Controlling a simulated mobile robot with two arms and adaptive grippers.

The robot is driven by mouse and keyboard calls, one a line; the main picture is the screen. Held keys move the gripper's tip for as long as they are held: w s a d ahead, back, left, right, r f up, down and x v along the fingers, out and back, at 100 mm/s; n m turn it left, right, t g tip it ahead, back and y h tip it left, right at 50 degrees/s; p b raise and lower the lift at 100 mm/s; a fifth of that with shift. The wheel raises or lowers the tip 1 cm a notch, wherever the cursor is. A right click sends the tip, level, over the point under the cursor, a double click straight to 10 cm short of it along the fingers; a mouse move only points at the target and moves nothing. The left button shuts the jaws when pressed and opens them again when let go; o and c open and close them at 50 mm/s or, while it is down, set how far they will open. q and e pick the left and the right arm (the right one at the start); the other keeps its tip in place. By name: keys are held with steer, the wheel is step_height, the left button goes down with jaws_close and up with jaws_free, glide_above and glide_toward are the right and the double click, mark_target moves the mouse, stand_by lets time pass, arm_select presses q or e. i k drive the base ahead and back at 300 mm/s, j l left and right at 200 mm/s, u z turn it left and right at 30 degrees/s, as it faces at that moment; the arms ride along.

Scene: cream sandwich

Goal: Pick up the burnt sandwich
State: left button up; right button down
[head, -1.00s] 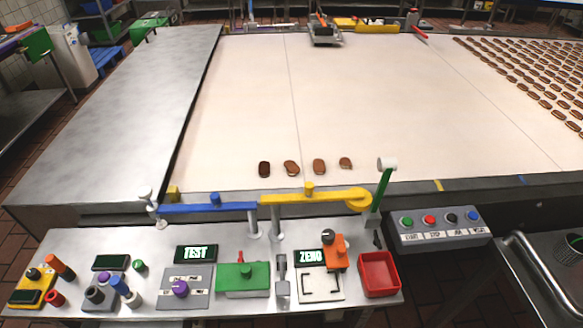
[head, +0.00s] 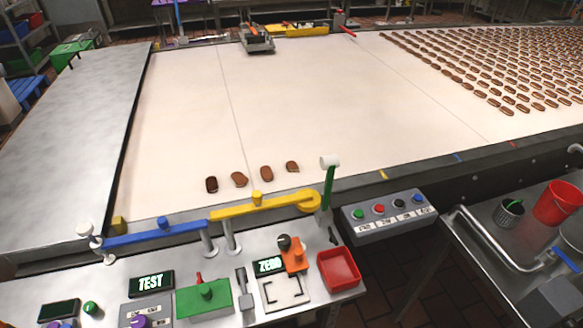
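Several brown sandwiches lie in a short row near the front edge of the pale conveyor (head: 300,110). The leftmost sandwich (head: 211,184) is clearly darker than the others and looks burnt. Neither of my grippers shows in the head view.
Blue (head: 155,234) and yellow (head: 262,204) guide bars stand between the sandwiches and the front control bench. A red tray (head: 339,268), green box (head: 204,299) and button panel (head: 388,214) stand in front. Many sandwiches (head: 500,70) fill the far right. A red bucket (head: 558,203) stands right.

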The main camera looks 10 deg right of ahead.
mark_target(211, 184)
steer(key=i+l+u, duration=0.15)
steer(key=u, duration=1.6)
steer(key=l+z, duration=0.1)
steer(key=z, duration=0.75)
steer(key=l+z, duration=0.15)
steer(key=z, duration=0.25)
steer(key=i+z, duration=0.1)
steer(key=z, duration=0.75)
steer(key=i+l+z, duration=0.1)
steer(key=z, duration=0.3)
